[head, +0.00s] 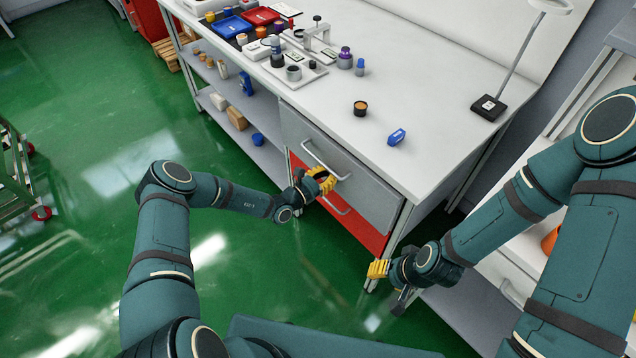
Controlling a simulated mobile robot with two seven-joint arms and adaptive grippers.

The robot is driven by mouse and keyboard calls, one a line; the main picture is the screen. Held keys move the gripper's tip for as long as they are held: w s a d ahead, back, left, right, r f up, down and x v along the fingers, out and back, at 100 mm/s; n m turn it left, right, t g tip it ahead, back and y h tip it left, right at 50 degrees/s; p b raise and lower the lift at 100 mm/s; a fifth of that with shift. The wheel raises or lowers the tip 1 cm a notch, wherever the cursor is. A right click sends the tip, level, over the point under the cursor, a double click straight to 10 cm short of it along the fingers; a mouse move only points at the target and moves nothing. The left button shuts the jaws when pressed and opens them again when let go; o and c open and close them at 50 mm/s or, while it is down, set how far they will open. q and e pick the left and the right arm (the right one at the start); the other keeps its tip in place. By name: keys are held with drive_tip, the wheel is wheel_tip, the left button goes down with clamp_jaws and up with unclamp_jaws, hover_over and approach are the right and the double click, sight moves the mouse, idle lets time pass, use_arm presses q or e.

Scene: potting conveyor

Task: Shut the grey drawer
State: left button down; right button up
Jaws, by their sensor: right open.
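The grey drawer (362,187) is the upper drawer under the right part of the white workbench. Its front looks close to the bench frame; I cannot tell whether a small gap is left. Its pale bar handle (318,158) runs along the front. My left gripper (325,180), with yellow fingertips, is at the drawer front by the right end of this handle and hides part of it. Whether it touches the handle, and how far its fingers are apart, is unclear. My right gripper (377,270) is open and empty, low beyond the bench's right front leg.
A red drawer (372,238) with its own handle lies below the grey one. Open green floor (90,170) lies left.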

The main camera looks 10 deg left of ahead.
use_arm(q)
drive_tip(key=shift+x, duration=1.1)
drive_tip(key=shift+w+d+r, duration=0.1)
use_arm(e)
drive_tip(key=shift+f, duration=0.3)
use_arm(q)
drive_tip(key=shift+r, duration=0.1)
